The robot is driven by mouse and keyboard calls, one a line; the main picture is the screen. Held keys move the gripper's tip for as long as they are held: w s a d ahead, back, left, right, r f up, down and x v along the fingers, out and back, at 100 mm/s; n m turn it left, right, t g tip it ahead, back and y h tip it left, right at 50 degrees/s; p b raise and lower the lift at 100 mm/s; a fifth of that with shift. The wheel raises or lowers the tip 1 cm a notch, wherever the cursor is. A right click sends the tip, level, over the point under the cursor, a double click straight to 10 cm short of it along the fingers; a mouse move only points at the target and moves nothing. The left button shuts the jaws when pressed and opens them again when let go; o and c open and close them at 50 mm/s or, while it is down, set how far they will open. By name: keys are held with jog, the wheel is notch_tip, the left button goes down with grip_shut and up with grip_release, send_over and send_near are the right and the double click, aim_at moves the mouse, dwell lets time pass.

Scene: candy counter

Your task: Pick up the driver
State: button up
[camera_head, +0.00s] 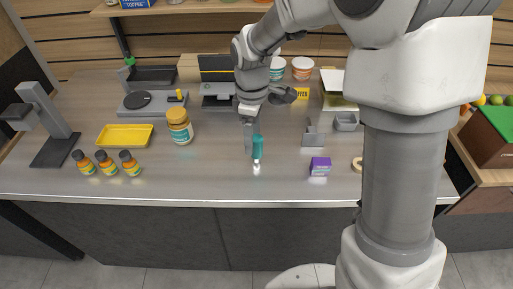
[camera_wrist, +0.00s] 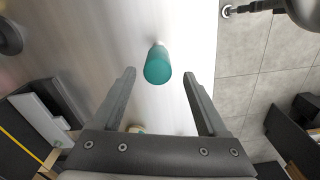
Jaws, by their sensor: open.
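The driver (camera_head: 257,148) has a teal body and a pale tip, and it is near the front edge of the steel counter. In the wrist view, its rounded teal end (camera_wrist: 158,66) shows between and just past the fingertips, closer to neither side. My gripper (camera_head: 248,138) points down at the counter right by the driver, slightly left of it in the head view. The two fingers are spread apart with nothing between them that they grip. Whether a finger touches the driver cannot be told.
Several small orange bottles (camera_head: 107,162), a yellow tray (camera_head: 125,135) and a larger jar (camera_head: 180,127) stand to the left. A purple box (camera_head: 320,166) and a grey holder (camera_head: 313,137) are to the right. The counter's front edge is close to the driver.

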aim_at(257, 148)
jog(key=f, duration=0.2)
jog(key=d+f, duration=0.1)
jog(key=f, duration=0.2)
grip_shut()
dwell(0.3)
